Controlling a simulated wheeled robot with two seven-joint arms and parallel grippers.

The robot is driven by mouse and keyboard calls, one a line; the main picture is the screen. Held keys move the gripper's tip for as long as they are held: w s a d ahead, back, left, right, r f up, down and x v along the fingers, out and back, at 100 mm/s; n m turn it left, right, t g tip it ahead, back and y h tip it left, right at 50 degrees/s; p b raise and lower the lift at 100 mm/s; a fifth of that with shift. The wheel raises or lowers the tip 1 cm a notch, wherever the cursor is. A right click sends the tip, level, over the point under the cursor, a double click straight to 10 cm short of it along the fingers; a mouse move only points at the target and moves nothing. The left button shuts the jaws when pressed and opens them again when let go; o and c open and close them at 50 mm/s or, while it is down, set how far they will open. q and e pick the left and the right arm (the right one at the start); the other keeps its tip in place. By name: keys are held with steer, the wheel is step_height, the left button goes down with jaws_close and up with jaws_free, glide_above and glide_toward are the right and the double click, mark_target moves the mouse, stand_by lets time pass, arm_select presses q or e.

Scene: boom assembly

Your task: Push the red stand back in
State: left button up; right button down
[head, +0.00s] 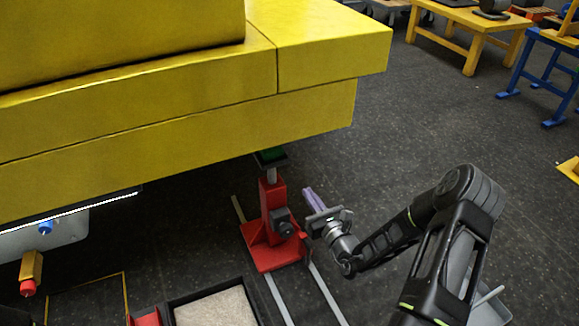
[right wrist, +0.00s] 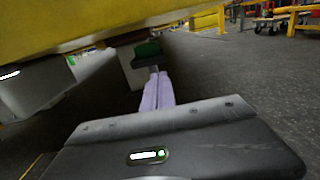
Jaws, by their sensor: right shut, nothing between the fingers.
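The red stand (head: 270,225) stands on the dark floor under the right end of the yellow boom (head: 200,130). It has a red base plate, an upright column, a dark round part on its side and a green-topped pad (head: 270,155) just below the boom. My right gripper (head: 310,192) is shut and empty, just right of the stand's column, its purple fingers pointing up and away. In the right wrist view the shut fingers (right wrist: 157,90) point ahead towards a green-topped block (right wrist: 147,48) below the boom. I cannot tell whether they touch the stand. My left gripper is out of view.
Two light rails (head: 327,292) run along the floor by the stand's base. A dark-rimmed tray (head: 172,304) lies at the front. A yellow table (head: 478,45) and a blue trestle (head: 518,72) stand far right. The floor between is clear.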

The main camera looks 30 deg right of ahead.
mark_target(286, 160)
steer(key=shift+w, duration=0.15)
steer(key=w+b, duration=0.1)
steer(key=w, duration=0.3)
steer(key=w+b, duration=0.2)
steer(key=w, duration=0.2)
steer(key=w+b, duration=0.1)
steer(key=w, duration=0.3)
steer(key=shift+w+d+f+b, duration=0.15)
steer(key=shift+w+d+b, duration=0.2)
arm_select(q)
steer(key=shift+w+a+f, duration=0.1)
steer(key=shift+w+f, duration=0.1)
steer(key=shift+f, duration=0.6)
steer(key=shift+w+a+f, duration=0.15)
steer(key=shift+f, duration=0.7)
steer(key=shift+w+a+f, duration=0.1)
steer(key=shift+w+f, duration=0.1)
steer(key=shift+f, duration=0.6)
arm_select(e)
steer(key=shift+w+r, duration=0.2)
steer(key=shift+w, duration=0.3)
